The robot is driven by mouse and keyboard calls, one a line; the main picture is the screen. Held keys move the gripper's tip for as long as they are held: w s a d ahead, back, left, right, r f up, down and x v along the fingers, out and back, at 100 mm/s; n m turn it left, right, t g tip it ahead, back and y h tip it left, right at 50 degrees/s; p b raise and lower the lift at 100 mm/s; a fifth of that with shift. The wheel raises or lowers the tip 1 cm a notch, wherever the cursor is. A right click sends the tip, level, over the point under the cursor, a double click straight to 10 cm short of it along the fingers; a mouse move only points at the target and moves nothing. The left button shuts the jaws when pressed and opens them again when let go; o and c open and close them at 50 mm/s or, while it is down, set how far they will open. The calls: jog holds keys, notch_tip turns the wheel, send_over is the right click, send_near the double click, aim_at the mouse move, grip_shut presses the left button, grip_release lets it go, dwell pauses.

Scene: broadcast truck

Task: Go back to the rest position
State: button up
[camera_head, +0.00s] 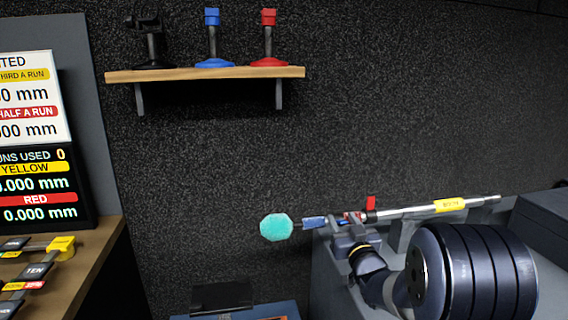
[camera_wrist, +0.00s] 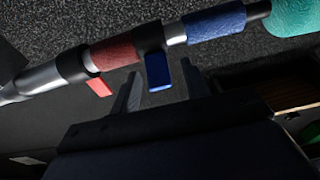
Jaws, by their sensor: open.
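A long silver boom pole (camera_head: 415,209) with a teal fuzzy microphone head (camera_head: 277,227), blue and red bands and a yellow tag lies nearly level at the right in the head view. In the wrist view, the pole crosses the top, with a red band (camera_wrist: 115,53), a blue band (camera_wrist: 214,22), a red tab (camera_wrist: 99,87) and a blue tab (camera_wrist: 158,72). My gripper (camera_wrist: 163,90) is open and empty. Its two fingers point toward the pole, with the blue tab between them in the picture; whether they touch is unclear. My arm hides part of the area below the pole.
A wooden shelf (camera_head: 190,74) on the dark wall holds a black, a blue and a red stand. At the left are a display board (camera_head: 38,185) and a desk (camera_head: 95,262) with labelled levers. A grey case (camera_head: 330,270) stands below the pole.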

jog(key=shift+f+b, duration=0.2)
jog(key=shift+b, duration=0.35)
jog(key=shift+s+f+b, duration=0.1)
jog(key=shift+b, duration=0.3)
jog(key=v, duration=1.1)
jog(key=x, duration=0.3)
jog(key=p+x, duration=0.1)
jog(key=x, duration=0.7)
jog(key=shift+r, duration=0.45)
jog(key=shift+r+p, duration=0.15)
jog(key=shift+p, duration=0.9)
jog(key=g+p, duration=0.1)
jog(key=p, duration=0.5)
jog(key=shift+w+r+g+p, duration=0.3)
jog(key=shift+g+p, duration=0.05)
jog(key=shift+g, duration=0.05)
